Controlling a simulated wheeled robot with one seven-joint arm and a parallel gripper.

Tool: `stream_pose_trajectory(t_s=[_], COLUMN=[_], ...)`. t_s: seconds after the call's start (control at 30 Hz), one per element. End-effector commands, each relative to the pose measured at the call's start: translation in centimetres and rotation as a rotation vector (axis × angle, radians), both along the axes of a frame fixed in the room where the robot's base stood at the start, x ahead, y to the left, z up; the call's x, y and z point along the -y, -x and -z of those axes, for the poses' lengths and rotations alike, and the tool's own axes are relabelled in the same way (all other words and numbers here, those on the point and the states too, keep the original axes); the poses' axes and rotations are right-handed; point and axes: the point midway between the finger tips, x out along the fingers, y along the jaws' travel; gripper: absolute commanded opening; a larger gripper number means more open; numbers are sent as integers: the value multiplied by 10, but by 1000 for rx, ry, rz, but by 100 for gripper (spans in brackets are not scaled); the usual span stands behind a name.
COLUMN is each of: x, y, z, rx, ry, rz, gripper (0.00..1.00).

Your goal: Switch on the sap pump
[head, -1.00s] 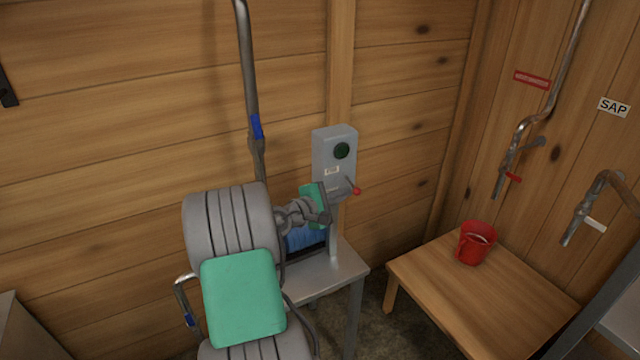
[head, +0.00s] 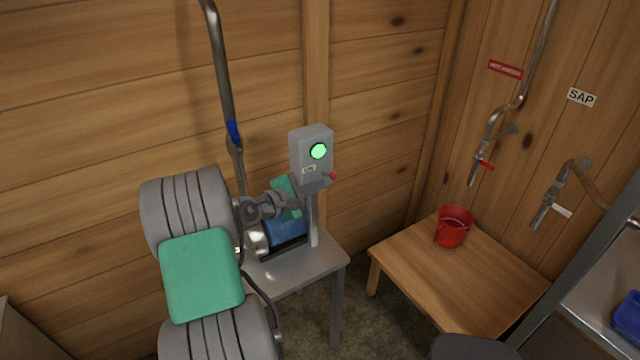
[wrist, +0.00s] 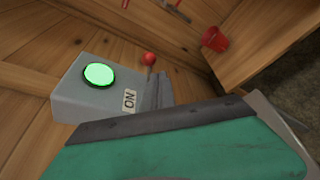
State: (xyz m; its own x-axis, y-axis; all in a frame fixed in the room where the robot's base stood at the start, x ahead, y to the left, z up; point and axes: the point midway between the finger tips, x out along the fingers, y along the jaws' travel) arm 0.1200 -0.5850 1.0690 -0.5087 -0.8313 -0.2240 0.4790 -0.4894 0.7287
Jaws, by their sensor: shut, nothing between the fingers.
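The grey switch box (head: 309,158) stands on a post beside the wooden wall. Its round lamp (head: 318,151) glows bright green. The lamp is also lit in the wrist view (wrist: 99,75), where the label (wrist: 129,100) reads "ON". A lever with a red knob (head: 333,176) sticks out at the box's lower right; the knob shows in the wrist view (wrist: 149,59) too. The blue sap pump (head: 286,231) sits on the metal stand below, partly hidden by my arm. My gripper (head: 312,184) is shut and empty, close below the box; contact with the lever cannot be told.
A red cup (head: 453,227) stands on a wooden table (head: 450,280) to the right. Pipes with valves run down the right wall near a "SAP" sign (head: 581,97). A metal pipe (head: 222,80) rises at the left. Floor shows between the pump stand (head: 300,272) and wooden table.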

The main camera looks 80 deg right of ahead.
Motion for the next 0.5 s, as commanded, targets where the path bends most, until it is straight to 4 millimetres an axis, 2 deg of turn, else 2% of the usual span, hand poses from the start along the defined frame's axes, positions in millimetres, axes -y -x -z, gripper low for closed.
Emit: stream_pose_trajectory(t_s=[0.03, 0.3, 0.5], x=[-8, -49, -60], y=[-5, -22, -26], z=[-9, -24, -25], rx=[-1, -1, -1], ry=[1, 0, 1], rz=[-4, 6, 12], gripper=[0, 0, 0])
